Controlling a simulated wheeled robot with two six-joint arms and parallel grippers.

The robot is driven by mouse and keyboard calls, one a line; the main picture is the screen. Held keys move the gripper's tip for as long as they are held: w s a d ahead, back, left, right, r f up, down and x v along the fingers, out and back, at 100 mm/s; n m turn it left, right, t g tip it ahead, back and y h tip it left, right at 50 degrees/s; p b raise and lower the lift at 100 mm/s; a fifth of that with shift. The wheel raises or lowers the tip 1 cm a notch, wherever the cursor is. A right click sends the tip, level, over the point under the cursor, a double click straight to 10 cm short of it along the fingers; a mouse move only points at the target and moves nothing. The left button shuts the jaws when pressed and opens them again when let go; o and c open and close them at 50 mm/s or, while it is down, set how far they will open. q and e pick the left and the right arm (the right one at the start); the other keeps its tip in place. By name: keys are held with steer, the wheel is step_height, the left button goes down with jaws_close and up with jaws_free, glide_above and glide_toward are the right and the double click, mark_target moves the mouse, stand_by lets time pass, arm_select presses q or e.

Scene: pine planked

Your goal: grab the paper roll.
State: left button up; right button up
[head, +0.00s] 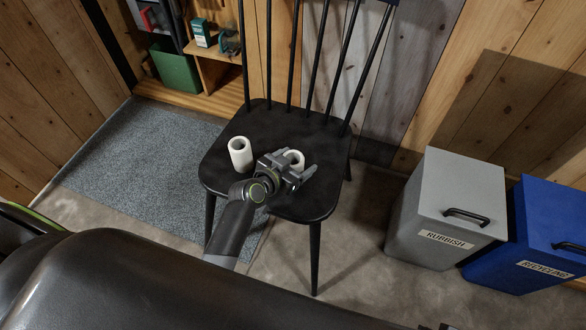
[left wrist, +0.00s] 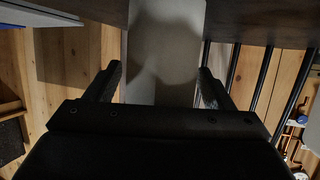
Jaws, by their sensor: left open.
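Two white paper rolls stand on the black chair seat. The left roll (head: 240,153) is upright with its hollow core showing, clear of my gripper. The other roll (head: 296,158) is at my left gripper (head: 297,168), which hides most of it. In the left wrist view a pale roll (left wrist: 166,50) fills the middle, between the two open fingers of my left gripper (left wrist: 158,82). One finger is on each side of it; I cannot tell whether either touches it. My right gripper is out of view.
The black chair (head: 221,165) has a spindle back behind the rolls. A grey rubbish bin (head: 440,200) and a blue recycling bin (head: 550,230) stand at the right. A wooden shelf (head: 215,75) with a green box (head: 176,70) is at the back left.

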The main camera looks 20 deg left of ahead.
arm_select(q)
steer(key=shift+w+d+f, duration=0.1)
steer(key=shift+w, duration=0.15)
steer(key=shift+c, duration=0.5)
steer(key=c, duration=1)
